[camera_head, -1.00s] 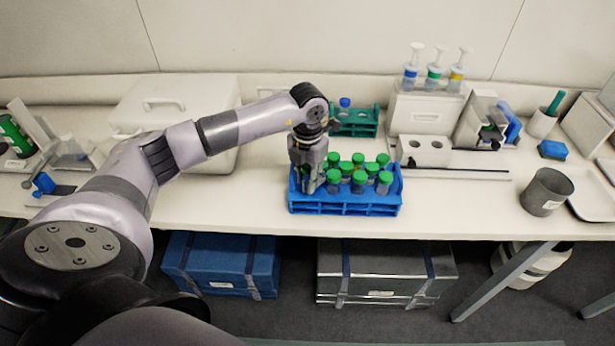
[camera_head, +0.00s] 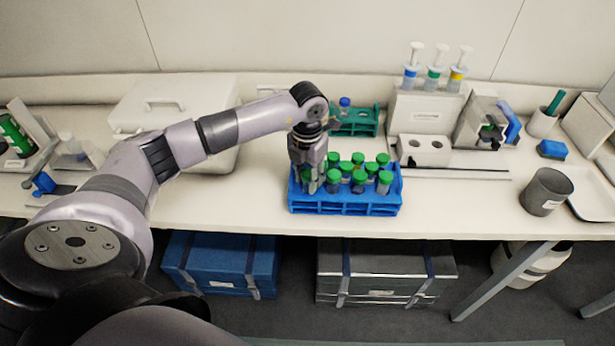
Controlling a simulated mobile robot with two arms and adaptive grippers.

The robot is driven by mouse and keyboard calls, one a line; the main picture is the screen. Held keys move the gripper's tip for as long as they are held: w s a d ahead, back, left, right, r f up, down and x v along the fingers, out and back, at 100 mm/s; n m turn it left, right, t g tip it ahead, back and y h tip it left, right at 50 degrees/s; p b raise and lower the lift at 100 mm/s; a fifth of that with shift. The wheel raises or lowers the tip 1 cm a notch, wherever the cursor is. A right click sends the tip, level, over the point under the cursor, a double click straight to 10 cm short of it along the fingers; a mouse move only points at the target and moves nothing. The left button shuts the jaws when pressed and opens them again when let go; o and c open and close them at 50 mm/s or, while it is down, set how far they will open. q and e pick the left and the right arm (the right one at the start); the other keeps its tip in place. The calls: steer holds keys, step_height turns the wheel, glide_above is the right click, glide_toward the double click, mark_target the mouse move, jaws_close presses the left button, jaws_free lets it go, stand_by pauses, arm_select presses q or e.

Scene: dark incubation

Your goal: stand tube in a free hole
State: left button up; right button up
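A blue rack (camera_head: 345,208) stands near the front edge of the bench, holding several green-capped tubes (camera_head: 385,180) upright. My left gripper (camera_head: 311,188) points down over the rack's left end, with its fingertips low among the holes there. A bit of green shows by its fingers, perhaps the cap of a tube, but the fingers hide most of it. I cannot tell whether they are closed on it. The holes under the gripper are hidden. My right gripper is not in view.
A teal rack (camera_head: 357,122) with a blue-capped tube stands behind the blue rack. A white block with two holes (camera_head: 424,151) and a thin rod (camera_head: 455,174) lie to its right. A grey cup (camera_head: 547,191) stands farther right.

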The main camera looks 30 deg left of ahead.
arm_select(q)
steer(key=shift+w+r+b, duration=0.1)
steer(key=shift+r+b, duration=0.8)
steer(key=shift+r, duration=0.05)
step_height(320, 180, up, 10)
steer(key=b, duration=0.3)
steer(key=shift+f, duration=0.25)
steer(key=shift+r, duration=0.4)
